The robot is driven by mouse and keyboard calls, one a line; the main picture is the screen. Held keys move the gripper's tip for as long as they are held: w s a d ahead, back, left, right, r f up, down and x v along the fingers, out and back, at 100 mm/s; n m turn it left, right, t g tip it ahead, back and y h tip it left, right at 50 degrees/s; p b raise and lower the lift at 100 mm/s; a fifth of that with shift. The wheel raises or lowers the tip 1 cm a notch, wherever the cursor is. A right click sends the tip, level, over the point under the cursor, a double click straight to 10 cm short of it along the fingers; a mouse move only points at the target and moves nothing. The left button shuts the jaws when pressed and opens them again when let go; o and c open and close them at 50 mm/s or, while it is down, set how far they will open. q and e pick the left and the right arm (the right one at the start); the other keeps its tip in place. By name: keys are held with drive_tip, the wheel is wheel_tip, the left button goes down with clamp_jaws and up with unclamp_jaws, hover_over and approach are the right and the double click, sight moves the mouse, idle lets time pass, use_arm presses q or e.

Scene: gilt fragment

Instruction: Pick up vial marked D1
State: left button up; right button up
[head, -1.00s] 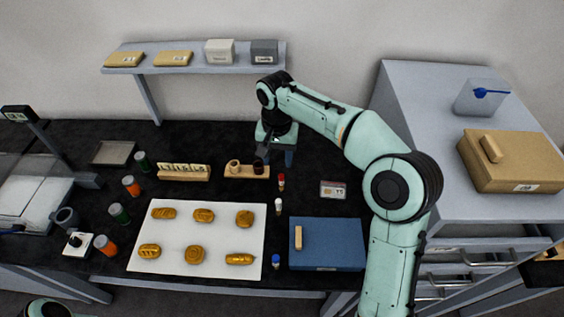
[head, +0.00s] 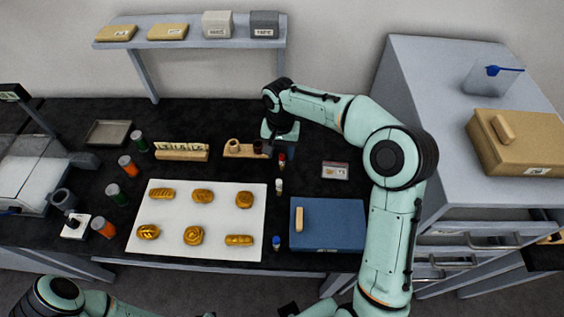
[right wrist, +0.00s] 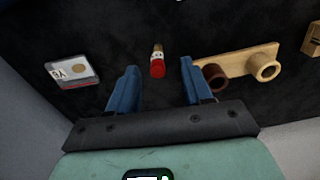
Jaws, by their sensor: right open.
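Three small vials stand in a loose column on the black bench: one with a red cap (head: 282,160), one with a white cap (head: 279,187) and one with a blue cap (head: 276,242). I cannot read D1 on any of them. My right gripper (right wrist: 160,68) is open and empty. In the right wrist view the red-capped vial (right wrist: 157,66) shows between its two blue fingers, apart from both. In the head view the right wrist hangs just behind that vial, its fingers partly hidden. Of my left arm only links show at the bottom left; its gripper is not seen.
A wooden holder (head: 236,150) with a dark cup (right wrist: 213,77) stands close beside the right gripper. A labelled card (head: 335,171) lies to the right. A blue box (head: 328,224) and a white mat (head: 167,242) with several bread-like pieces lie nearer the front.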

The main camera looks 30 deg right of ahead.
sight(282, 155)
drive_tip(key=f, duration=0.3)
drive_tip(key=shift+w+d+f, duration=0.1)
drive_tip(key=shift+d+f, duration=0.2)
clamp_jaws()
drive_tip(key=shift+r, duration=0.1)
